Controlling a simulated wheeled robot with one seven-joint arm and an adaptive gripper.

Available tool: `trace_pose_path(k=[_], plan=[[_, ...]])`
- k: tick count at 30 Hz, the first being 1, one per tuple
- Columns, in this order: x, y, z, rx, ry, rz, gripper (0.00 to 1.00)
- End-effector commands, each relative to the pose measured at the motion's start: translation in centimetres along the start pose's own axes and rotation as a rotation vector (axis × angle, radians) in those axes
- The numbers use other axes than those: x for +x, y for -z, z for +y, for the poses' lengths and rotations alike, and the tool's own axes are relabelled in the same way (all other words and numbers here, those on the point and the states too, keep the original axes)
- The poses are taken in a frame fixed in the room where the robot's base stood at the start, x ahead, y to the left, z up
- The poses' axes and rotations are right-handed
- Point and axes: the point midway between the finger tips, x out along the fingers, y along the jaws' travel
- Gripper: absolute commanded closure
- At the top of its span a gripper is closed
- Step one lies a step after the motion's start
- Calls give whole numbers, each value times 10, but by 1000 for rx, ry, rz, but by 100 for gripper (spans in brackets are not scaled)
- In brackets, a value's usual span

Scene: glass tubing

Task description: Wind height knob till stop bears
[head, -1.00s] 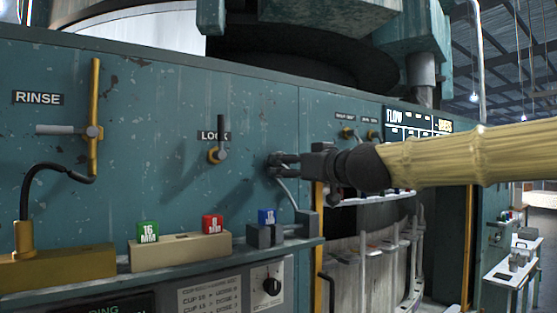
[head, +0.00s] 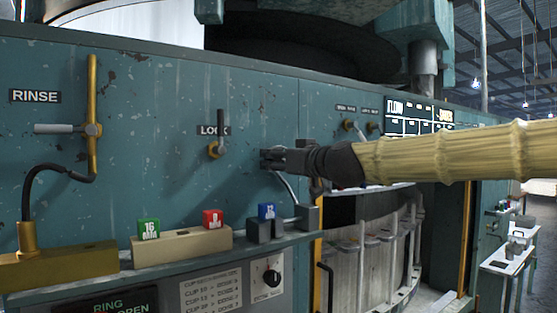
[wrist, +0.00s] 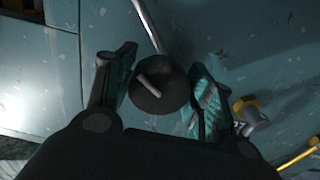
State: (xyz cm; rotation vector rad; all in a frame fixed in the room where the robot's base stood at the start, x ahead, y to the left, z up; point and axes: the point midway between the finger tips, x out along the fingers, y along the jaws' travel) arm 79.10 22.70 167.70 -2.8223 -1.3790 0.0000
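The height knob (wrist: 160,91) is a dark round knob with a short pale pin on its face, in the middle of the wrist view. My gripper (wrist: 163,82) has one finger on each side of it. The pads lie very close to its sides; I cannot tell whether both press on it. In the head view my gripper (head: 270,160) reaches in from the right to the teal panel (head: 190,95), right of and slightly below the LOCK lever. It hides most of the knob there. No stop can be made out clearly at the knob.
The LOCK lever (head: 217,140) is close left of my gripper. The RINSE lever (head: 94,125) is farther left. On the ledge below stand a green block (head: 148,229), a red block (head: 213,218) and a blue block (head: 267,211). A grey rod or tube (head: 285,186) runs beneath the gripper.

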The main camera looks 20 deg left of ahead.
Motion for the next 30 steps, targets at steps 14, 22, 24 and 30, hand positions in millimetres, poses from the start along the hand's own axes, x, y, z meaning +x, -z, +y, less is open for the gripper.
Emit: trace_pose_path(k=[14,22,24,30], plan=[[0,-1,0,50,-1,0,72],[0,-3,0,225,-2,1,72],[0,-2,-1,282,-2,2,72],[0,-2,-1,442,-2,1,72]])
